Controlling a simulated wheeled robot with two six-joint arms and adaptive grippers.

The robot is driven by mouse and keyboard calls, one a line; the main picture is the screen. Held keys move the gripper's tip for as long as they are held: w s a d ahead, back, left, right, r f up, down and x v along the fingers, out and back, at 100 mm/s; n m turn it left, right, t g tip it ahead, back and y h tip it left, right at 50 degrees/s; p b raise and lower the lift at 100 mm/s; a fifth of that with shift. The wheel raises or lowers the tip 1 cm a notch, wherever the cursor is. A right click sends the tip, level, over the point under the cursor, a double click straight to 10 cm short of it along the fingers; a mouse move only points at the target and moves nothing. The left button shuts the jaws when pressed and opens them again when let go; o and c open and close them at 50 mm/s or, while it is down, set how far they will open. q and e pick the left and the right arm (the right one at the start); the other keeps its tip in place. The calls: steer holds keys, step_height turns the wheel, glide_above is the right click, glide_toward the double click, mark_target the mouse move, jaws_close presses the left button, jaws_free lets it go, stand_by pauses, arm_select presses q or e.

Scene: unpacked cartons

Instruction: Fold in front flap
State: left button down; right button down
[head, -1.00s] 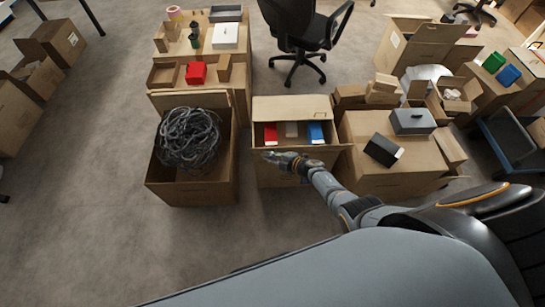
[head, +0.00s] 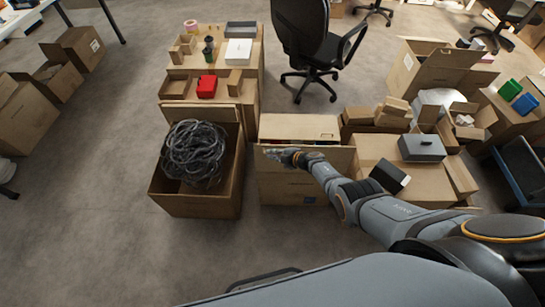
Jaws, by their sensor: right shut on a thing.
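The open brown carton (head: 285,190) stands on the floor in the middle of the head view. Its back flap (head: 300,127) is up behind the opening. Its front flap (head: 338,158) stands raised along the near edge and hides the inside of the carton. My right gripper (head: 273,154) is at the left part of this front flap and is shut on it. The fingertips are small and dark, so the exact hold is hard to see. My left gripper is not in view.
A carton of tangled black cable (head: 195,153) stands close on the left. On the right, a carton carries a grey box (head: 421,148) and a dark box (head: 390,175). An office chair (head: 312,45) is behind. Floor at the front left is clear.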

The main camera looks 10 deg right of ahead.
steer(key=shift+w+r, duration=0.1)
steer(key=c, duration=1.7)
jaws_free()
steer(key=shift+c, duration=0.2)
steer(key=shift+d, duration=0.1)
steer(key=v, duration=1.2)
steer(key=shift+r, duration=0.1)
steer(key=shift+c, duration=0.2)
